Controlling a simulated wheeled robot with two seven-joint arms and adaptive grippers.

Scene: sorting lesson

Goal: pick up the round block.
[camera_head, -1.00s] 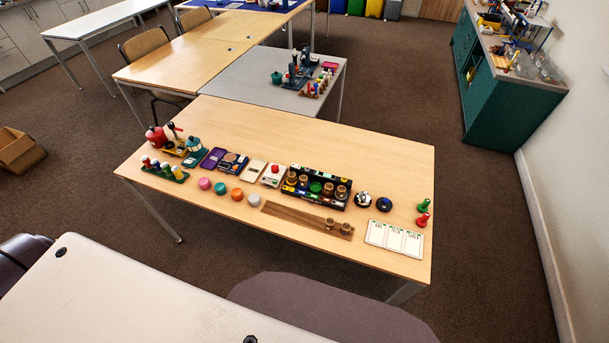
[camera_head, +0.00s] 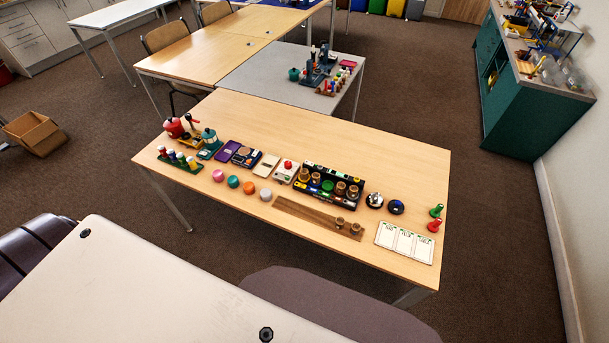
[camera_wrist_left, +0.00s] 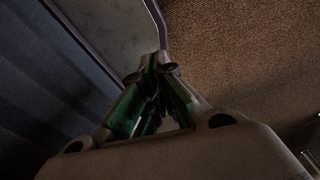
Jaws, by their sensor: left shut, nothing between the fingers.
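Several small round blocks lie in a slanting row near the front edge of the wooden table (camera_head: 400,150) in the head view: a pink one (camera_head: 218,176), a teal one (camera_head: 233,181), an orange one (camera_head: 249,188) and a white one (camera_head: 266,195). I cannot tell which one the task means. My left gripper (camera_wrist_left: 155,64) shows in the left wrist view with its fingers together and empty. Neither gripper shows in the head view.
Behind the blocks stand a purple case (camera_head: 229,149), a black rack (camera_head: 330,190) with round weights, and a teal lantern (camera_head: 209,143). A wooden strip (camera_head: 300,211) lies to their right, with white cards (camera_head: 404,242) beyond. The table's back right is clear. A dark chair (camera_head: 330,300) stands in front.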

